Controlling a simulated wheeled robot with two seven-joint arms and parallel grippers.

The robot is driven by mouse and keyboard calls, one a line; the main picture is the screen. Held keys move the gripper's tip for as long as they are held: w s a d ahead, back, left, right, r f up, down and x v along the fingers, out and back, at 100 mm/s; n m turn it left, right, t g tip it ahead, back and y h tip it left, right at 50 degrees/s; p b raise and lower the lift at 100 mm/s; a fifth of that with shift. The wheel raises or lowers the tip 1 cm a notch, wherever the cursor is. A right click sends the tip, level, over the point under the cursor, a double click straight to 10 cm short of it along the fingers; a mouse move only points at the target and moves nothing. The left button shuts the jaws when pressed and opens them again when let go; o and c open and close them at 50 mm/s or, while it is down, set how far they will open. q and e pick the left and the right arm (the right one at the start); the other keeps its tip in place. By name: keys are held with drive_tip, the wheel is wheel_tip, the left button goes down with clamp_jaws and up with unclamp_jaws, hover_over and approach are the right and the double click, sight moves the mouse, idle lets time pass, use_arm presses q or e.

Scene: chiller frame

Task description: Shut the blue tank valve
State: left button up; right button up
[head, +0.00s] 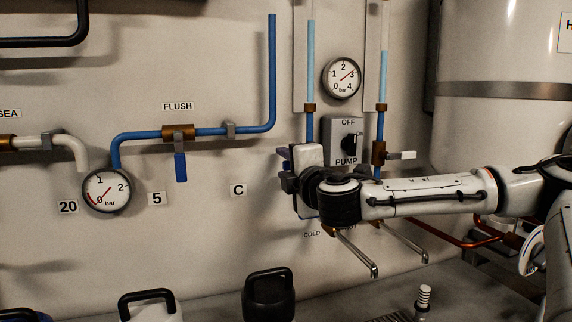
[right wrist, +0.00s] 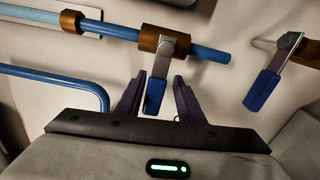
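The valve under the left sight tube shows in the right wrist view as a brass body (right wrist: 163,40) on a blue pipe. Its blue lever (right wrist: 154,95) sits crosswise to the pipe, between the fingers of my right gripper (right wrist: 158,92). The fingers are open, with a gap visible on both sides of the lever. In the head view my right gripper (head: 288,168) is at the wall below the left tube and hides this valve. My left gripper is not in view.
A second blue lever (right wrist: 262,90) stands close by in the right wrist view. In the head view, a white-handled valve (head: 401,155), a pump switch (head: 349,141) and two taps (head: 360,255) surround the gripper. The flush lever (head: 180,167) hangs at left.

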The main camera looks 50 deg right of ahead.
drive_tip(key=shift+r, duration=0.1)
drive_tip(key=shift+s+a+r, duration=0.1)
drive_tip(key=shift+s+a, duration=0.1)
drive_tip(key=shift+s, duration=0.3)
drive_tip(key=b+v, duration=0.1)
drive_tip(key=v, duration=0.8)
drive_tip(key=shift+b, duration=0.35)
drive_tip(key=shift+s+a+f, duration=0.1)
drive_tip(key=shift+f, duration=0.15)
